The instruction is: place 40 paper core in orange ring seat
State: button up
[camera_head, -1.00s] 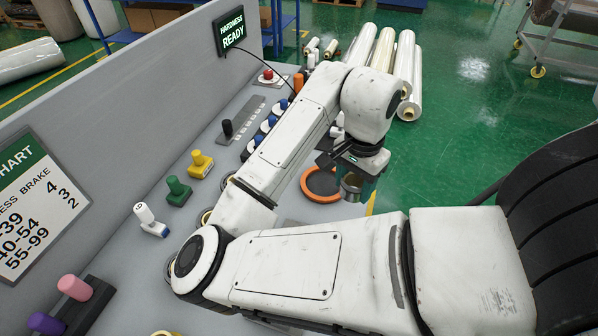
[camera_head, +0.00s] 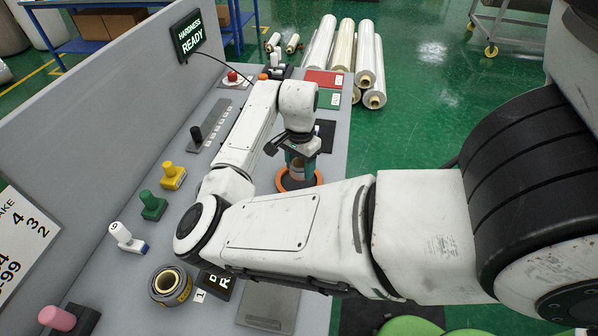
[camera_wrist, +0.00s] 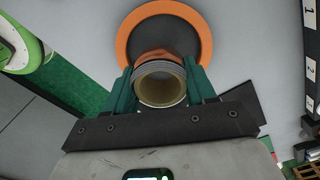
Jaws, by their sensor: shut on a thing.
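The orange ring seat (camera_head: 284,184) lies on the grey bench top in the head view, partly hidden by my gripper. In the wrist view the orange ring seat (camera_wrist: 204,35) shows its dark centre ahead of the fingers. My gripper (camera_wrist: 162,85) is shut on a paper core (camera_wrist: 160,84), a grey-walled short tube with a tan inside, held between green fingers. The core overlaps the ring's near edge in the wrist view. In the head view my gripper (camera_head: 300,162) points down over the ring; whether the core touches the seat cannot be told.
A wrapped roll (camera_head: 170,284) stands on the bench at front left. Green (camera_head: 152,205) and yellow (camera_head: 173,176) knobbed blocks and a white-handled tool (camera_head: 127,238) line the left. A grey panel (camera_head: 100,105) walls the bench's left side. Film rolls (camera_head: 345,50) lie on the floor beyond.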

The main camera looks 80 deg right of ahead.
aim_at(299, 182)
jog(key=shift+w+d+f, duration=0.15)
jog(key=shift+w+f, duration=0.05)
jog(key=shift+f, duration=0.1)
jog(key=shift+f+p, duration=0.5)
jog(key=shift+f, duration=1.05)
jog(key=o, duration=1.1)
jog(key=shift+f, duration=0.1)
jog(key=shift+c, duration=0.2)
notch_tip(299, 182, up, 12)
jog(key=b, duration=0.1)
jog(key=shift+b, duration=0.3)
